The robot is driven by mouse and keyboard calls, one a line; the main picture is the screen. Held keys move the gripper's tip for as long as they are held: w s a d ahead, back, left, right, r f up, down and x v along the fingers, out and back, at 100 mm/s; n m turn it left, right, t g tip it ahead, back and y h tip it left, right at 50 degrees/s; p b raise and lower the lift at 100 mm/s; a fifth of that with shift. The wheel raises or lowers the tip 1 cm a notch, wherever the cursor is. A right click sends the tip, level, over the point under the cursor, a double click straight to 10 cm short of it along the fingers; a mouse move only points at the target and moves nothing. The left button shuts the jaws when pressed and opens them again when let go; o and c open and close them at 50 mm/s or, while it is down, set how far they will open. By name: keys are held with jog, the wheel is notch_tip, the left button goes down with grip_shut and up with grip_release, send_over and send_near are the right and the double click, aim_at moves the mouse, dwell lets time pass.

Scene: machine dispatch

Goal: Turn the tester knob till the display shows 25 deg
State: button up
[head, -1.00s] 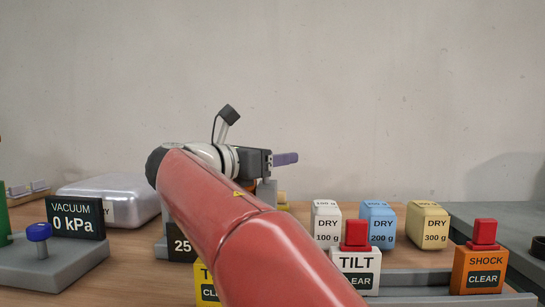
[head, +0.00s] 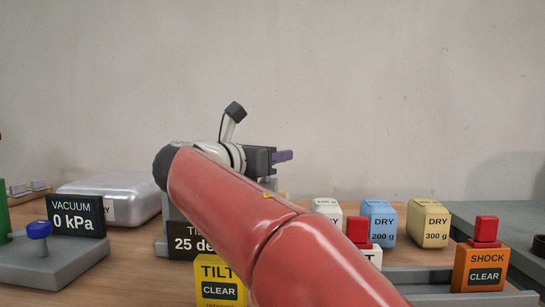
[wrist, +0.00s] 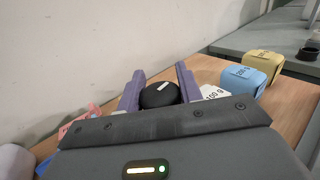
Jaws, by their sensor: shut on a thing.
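The tester display (head: 193,243) reads "25 de" in the head view, its right end hidden behind my red arm. My gripper (head: 284,157) points right above the bench, with only a purple finger showing there. In the wrist view my gripper (wrist: 160,84) has its purple fingers on either side of the round black knob (wrist: 158,97), shut on it. The knob has a white mark on top. The knob is hidden in the head view.
A yellow TILT box (head: 220,287) stands in front of the display. Blue (head: 378,223) and pale yellow (head: 428,224) DRY blocks stand to the right, with an orange SHOCK box (head: 485,270). The vacuum unit (head: 76,216) is at left.

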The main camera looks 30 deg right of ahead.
jog(key=o, duration=1)
jog(key=shift+a, duration=0.1)
jog(key=v, duration=0.7)
jog(key=shift+s+a+b, duration=0.15)
jog(key=shift+a+b, duration=0.15)
jog(key=shift+s, duration=0.1)
